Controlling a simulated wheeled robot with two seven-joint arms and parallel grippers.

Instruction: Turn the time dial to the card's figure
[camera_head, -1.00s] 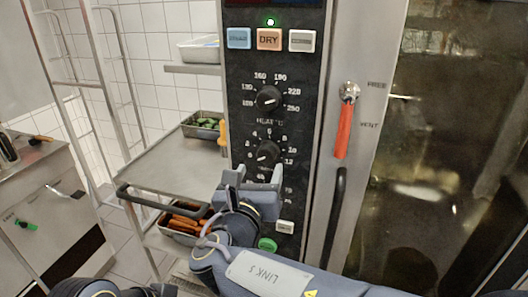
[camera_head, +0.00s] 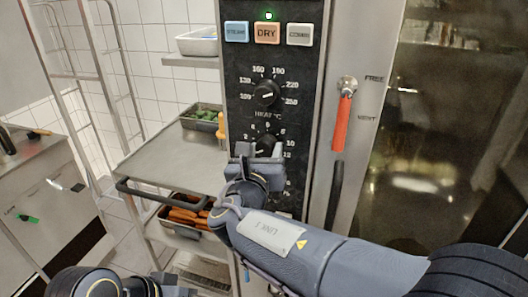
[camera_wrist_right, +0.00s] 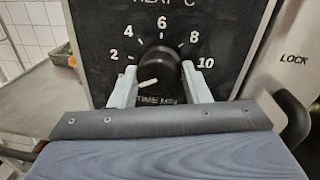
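The black time dial (camera_wrist_right: 160,66) is in the middle of the right wrist view, ringed by figures from 2 up to 10. Its white pointer line aims to the lower left, below the 2. In the head view the dial (camera_head: 266,141) is partly hidden by my right gripper (camera_head: 261,156). That gripper's two fingers (camera_wrist_right: 160,78) stand apart on either side of the dial; I cannot tell whether they touch it. My left gripper (camera_head: 160,287) is only partly in view at the bottom left, away from the panel. I can make out no card.
The heat dial (camera_head: 267,94) sits above the time dial, under the mode buttons (camera_head: 267,33). A red-handled lever (camera_head: 342,122) and the oven door's dark glass (camera_head: 430,130) are to the right. A shelf rack with trays (camera_head: 175,165) stands left.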

